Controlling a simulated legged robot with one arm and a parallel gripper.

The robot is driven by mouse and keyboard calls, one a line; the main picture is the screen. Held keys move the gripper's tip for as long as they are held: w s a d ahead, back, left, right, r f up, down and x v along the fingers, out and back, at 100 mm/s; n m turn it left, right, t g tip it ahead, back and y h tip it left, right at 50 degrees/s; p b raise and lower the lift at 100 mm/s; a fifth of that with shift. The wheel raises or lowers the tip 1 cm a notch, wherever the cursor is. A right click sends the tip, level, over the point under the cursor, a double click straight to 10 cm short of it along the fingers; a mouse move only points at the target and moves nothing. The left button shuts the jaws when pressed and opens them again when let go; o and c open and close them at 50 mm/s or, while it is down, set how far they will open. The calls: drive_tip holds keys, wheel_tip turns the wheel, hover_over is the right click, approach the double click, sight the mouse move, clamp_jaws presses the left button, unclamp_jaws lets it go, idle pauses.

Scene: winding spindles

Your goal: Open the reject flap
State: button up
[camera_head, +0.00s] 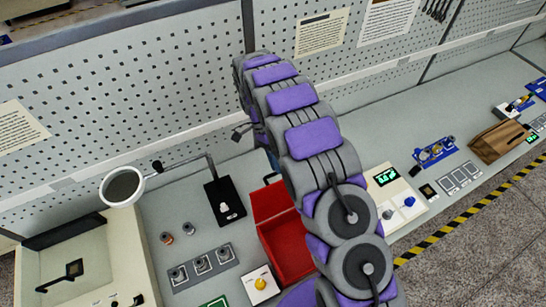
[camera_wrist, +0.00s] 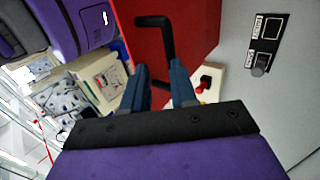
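A red box-like part (camera_head: 285,245) sits on the bench in the head view, partly hidden by my arm. In the wrist view a red panel (camera_wrist: 190,25) with a black bent handle (camera_wrist: 155,21) fills the top middle; it appears to be the flap. Whether it is shut or ajar I cannot tell. My gripper (camera_wrist: 159,68) has two blue fingers standing apart, with nothing visibly held. The handle's lower end shows just beyond the gap between the fingertips; contact is unclear. In the head view my gripper is mostly hidden behind the arm.
A black plate (camera_head: 225,203) and a yellow-knob box (camera_head: 261,283) flank the red part. A green-display unit (camera_head: 394,195) is at right. A perforated wall (camera_head: 150,90) closes off the back.

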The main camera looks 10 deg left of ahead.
drive_tip(key=s+d+b, duration=0.2)
drive_tip(key=s+d, duration=0.2)
drive_tip(key=s, duration=0.7)
drive_tip(key=shift+s+d+r, duration=0.3)
drive_tip(key=shift+r, duration=0.1)
drive_tip(key=shift+w, duration=0.1)
